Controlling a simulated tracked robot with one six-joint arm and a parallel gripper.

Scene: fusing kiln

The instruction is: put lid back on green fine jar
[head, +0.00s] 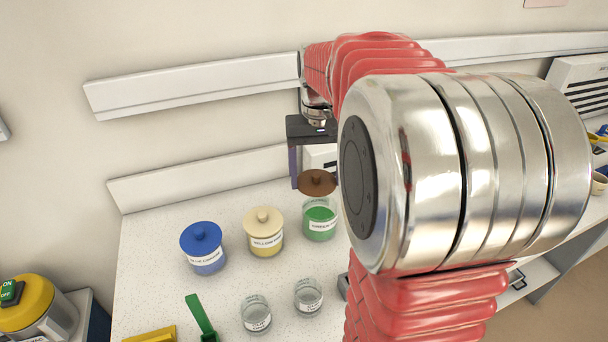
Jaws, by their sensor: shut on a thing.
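The green fine jar (320,222) is a clear glass jar with green contents and a white label, standing on the white worktop. A brown lid (317,184) with a knob is right above its mouth. The glass rim shows below the lid, and I cannot tell whether they touch. My gripper (316,172) points down from above and is shut on the brown lid. One dark finger shows to the left of the lid. The other finger is hidden behind my arm.
A blue-lidded jar (204,250) and a cream-lidded jar (264,233) stand to the left. Two open glass cups (256,314) (309,297) and a green-handled tool (199,315) are in front. A yellow-topped machine (35,308) is at lower left. My arm hides the right side.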

